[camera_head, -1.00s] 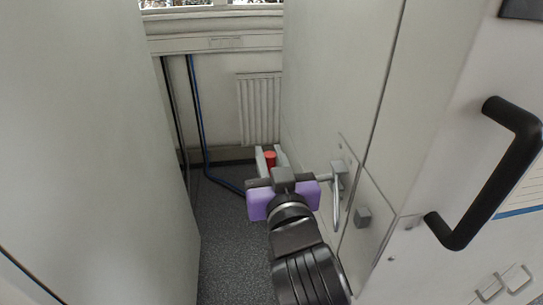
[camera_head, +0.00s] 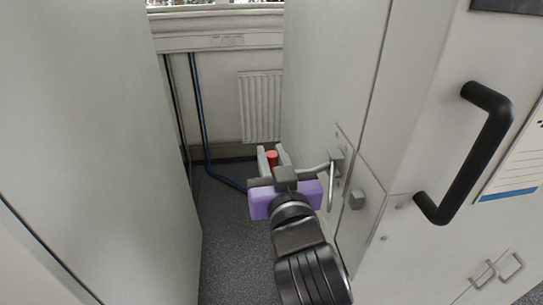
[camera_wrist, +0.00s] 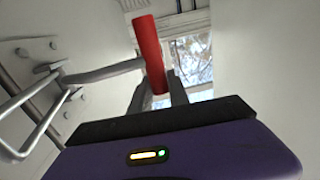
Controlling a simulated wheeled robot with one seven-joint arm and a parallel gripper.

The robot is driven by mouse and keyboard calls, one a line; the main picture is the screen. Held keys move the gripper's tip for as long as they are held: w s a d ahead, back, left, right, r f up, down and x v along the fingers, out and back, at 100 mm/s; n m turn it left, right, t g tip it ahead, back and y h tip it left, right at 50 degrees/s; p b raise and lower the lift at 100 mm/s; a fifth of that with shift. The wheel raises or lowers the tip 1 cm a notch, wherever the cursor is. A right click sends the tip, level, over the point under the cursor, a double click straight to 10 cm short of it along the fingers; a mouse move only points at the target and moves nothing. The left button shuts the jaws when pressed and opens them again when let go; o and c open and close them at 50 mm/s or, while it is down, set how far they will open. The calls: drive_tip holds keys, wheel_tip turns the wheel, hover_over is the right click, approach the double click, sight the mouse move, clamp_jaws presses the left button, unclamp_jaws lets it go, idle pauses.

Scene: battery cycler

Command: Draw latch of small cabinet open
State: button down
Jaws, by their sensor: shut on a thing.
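The latch has a red grip (camera_head: 272,157) on a grey metal lever, fixed to a plate on the side of the cabinet (camera_head: 320,90). My gripper (camera_head: 270,160), with its purple body, is shut on the red grip in the narrow gap left of the cabinet. In the wrist view the red grip (camera_wrist: 150,50) stands tilted between my fingers (camera_wrist: 158,92). The lever (camera_wrist: 105,72) runs left from it to the plate (camera_wrist: 35,55), where a bent wire loop (camera_wrist: 35,115) hangs. The fingers hide part of the grip's lower end.
A tall pale panel (camera_head: 90,120) bounds the gap on the left. A black door handle (camera_head: 467,150) juts from the cabinet front at right. A radiator (camera_head: 260,105) and a blue cable (camera_head: 203,120) are at the far wall. Grey floor (camera_head: 225,240) shows clear in the gap.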

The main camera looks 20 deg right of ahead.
drive_tip(key=shift+a, duration=0.1)
drive_tip(key=c, duration=1.3)
unclamp_jaws()
drive_tip(key=shift+s, duration=0.1)
drive_tip(key=shift+o, duration=0.2)
drive_tip(key=s+b, duration=0.1)
drive_tip(key=s, duration=0.7)
drive_tip(key=shift+a+b, duration=0.25)
drive_tip(key=shift+b, duration=0.05)
drive_tip(key=shift+w, duration=0.1)
